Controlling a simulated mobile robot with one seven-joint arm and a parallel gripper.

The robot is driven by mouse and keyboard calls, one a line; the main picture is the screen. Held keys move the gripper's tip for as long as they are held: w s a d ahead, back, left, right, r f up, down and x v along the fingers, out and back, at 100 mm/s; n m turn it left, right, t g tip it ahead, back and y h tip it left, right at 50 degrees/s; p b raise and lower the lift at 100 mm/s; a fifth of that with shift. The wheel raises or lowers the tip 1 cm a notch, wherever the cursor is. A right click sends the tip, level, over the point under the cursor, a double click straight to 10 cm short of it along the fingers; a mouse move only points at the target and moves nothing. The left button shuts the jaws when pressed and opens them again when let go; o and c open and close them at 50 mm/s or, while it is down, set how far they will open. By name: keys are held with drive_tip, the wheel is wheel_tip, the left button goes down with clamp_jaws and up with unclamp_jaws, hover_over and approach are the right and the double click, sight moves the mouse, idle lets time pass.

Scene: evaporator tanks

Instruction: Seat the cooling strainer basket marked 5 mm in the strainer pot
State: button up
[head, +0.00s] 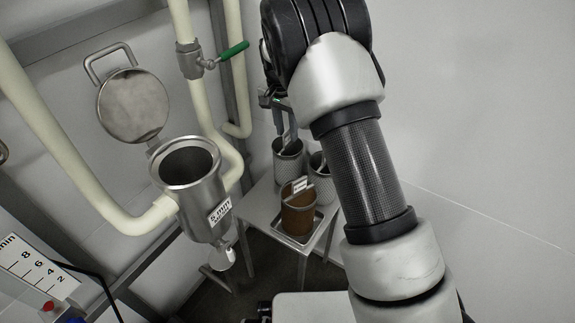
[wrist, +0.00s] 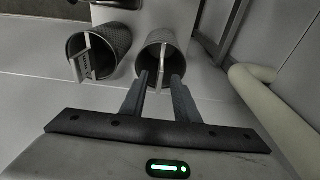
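The strainer pot (head: 205,207) is a steel cylinder at left centre in the head view, labelled 5 mm, with its mouth open and its round lid (head: 133,107) swung up. Two grey mesh baskets, a left one (head: 288,166) and a right one (head: 325,188), stand on a small table. My gripper (wrist: 160,77) is open, just above the left basket, which is the right-hand one in the wrist view (wrist: 176,58). Its fingers are apart, with the basket's handle (wrist: 161,66) between or just beyond their tips.
A brown basket (head: 297,220) with a tagged handle stands in a tray (head: 290,242) at the front of the small table (head: 260,203). Cream pipes (head: 60,150) run beside the pot. A green-handled valve (head: 234,50) is above it. A gauge panel (head: 35,270) is at lower left.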

wheel_tip(320, 180, down, 2)
drive_tip(key=shift+w+d+f, duration=0.1)
drive_tip(key=shift+w+f, duration=0.05)
clamp_jaws()
idle(1.3)
